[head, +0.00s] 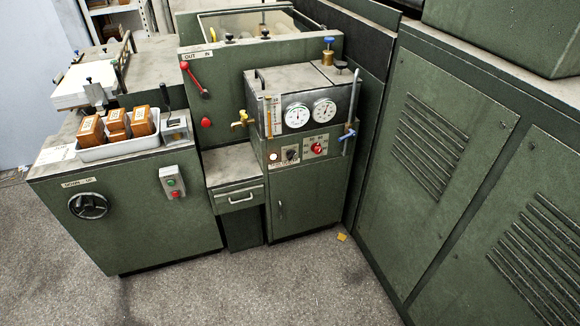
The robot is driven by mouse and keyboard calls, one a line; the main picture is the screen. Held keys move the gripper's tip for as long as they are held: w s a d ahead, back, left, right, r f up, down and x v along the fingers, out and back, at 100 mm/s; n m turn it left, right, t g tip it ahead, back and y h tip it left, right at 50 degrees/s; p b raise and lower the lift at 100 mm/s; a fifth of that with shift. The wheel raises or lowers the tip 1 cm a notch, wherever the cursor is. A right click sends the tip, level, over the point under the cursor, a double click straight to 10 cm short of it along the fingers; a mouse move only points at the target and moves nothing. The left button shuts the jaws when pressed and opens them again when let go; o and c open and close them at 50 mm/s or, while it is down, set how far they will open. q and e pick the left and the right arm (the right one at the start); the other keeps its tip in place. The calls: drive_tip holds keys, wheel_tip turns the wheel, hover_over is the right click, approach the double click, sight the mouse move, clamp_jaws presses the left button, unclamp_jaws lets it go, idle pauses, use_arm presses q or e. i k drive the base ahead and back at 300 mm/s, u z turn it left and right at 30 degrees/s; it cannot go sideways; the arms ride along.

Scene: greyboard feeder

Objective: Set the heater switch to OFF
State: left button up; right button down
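The control panel (305,164) is on the front of the green cabinet in the middle of the head view. It carries a small round lamp (273,157) that looks bright, a black rotary knob (291,154) and a red knob (317,148) with small white labels around it. The labels are too small to read, so I cannot tell which knob is the heater switch or its setting. Neither of my grippers is in view, and nothing touches the knobs.
Two round gauges (311,114) sit above the panel. A brass tap (243,119) sticks out left, and a blue-handled valve (348,134) stands right. A drawer (239,197) is lower left. A white tray (118,149) holds brown blocks. The floor (260,290) in front is mostly clear.

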sight(291, 153)
drive_tip(key=i, duration=1.35)
drive_tip(key=u, duration=0.55)
